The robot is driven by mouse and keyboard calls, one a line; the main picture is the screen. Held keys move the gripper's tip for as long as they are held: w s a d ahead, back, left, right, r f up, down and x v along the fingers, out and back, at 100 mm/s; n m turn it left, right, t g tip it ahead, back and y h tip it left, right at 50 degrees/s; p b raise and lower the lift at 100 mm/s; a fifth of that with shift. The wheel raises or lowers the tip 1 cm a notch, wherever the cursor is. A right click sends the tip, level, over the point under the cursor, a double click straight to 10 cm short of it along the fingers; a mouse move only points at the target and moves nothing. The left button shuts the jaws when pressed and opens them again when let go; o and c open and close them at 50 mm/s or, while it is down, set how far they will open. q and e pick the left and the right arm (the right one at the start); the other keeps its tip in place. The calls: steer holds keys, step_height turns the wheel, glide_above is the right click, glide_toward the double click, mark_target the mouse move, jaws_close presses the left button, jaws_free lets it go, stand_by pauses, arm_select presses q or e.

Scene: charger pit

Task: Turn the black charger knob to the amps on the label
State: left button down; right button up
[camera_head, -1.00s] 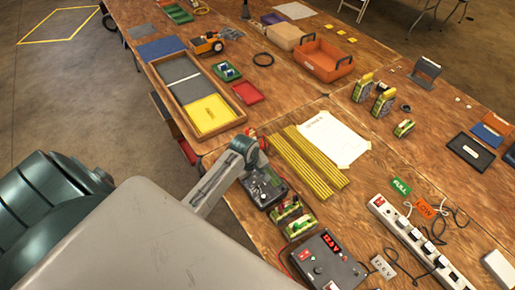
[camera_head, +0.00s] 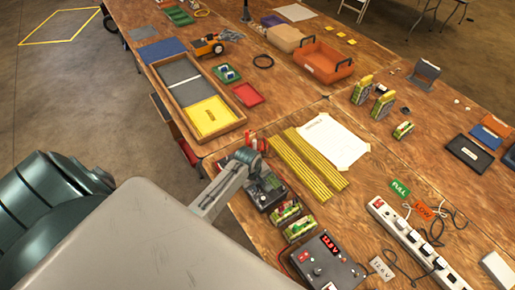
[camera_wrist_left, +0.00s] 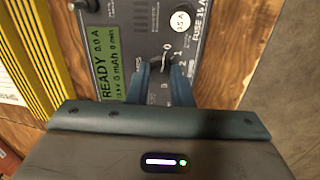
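The charger (camera_head: 266,193) is a dark box with a grey panel on the bench, and it also shows in the left wrist view (camera_wrist_left: 125,45). Its green screen (camera_wrist_left: 106,75) reads READY, 0.0 A.
Green-and-yellow packs (camera_head: 299,229) and a dark box with a red display (camera_head: 325,262) stand close on the near side. Yellow strips (camera_head: 308,163) and a white sheet (camera_head: 330,138) lie to the right. A power strip (camera_head: 415,240) with cords is further right.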

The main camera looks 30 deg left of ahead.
arm_select(q)
steer(key=shift+m, duration=0.3)
steer(key=m, duration=0.3)
steer(key=shift+m, duration=0.4)
steer(key=m, duration=0.4)
steer(key=shift+m, duration=0.3)
steer(key=m, duration=0.8)
steer(key=shift+m, duration=0.5)
steer(key=shift+w, duration=0.1)
steer(key=c, duration=1.3)
jaws_free()
